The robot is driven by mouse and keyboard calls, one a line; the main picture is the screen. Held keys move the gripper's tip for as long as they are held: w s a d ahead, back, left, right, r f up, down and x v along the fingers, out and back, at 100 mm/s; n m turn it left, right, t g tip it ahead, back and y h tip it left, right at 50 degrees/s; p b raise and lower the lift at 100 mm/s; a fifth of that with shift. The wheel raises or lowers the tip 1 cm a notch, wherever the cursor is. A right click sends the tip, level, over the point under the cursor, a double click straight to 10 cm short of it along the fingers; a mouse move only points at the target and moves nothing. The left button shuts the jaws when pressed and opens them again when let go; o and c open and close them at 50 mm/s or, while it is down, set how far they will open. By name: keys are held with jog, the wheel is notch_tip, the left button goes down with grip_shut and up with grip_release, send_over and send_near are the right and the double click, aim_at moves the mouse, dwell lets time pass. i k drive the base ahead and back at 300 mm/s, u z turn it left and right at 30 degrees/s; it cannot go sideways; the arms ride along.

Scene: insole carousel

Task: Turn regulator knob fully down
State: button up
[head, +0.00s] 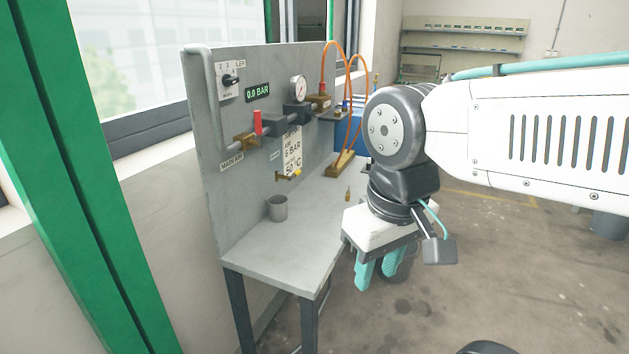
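A dark regulator block (297,115) sits on that line under a round white gauge (298,87). Its knob is too small to tell apart for sure. A green-lit display (258,92) reads 0.0 BAR. A red valve handle (258,122) stands upright on the line, left of the regulator. My gripper (376,284) hangs right of the bench, pointing down, with teal fingers apart and nothing seen between them. It is well away from the panel and touches nothing.
A black rotary selector (231,80) is at the panel's upper left. The bench top (270,245) holds a grey cup (278,208) and a small brass piece (348,194). Orange hoses (349,110) loop at the panel's right end. Floor at right is mostly clear.

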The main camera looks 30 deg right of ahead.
aim_at(309, 113)
jog(key=z, duration=0.15)
jog(key=i, duration=0.95)
jog(key=z, duration=0.15)
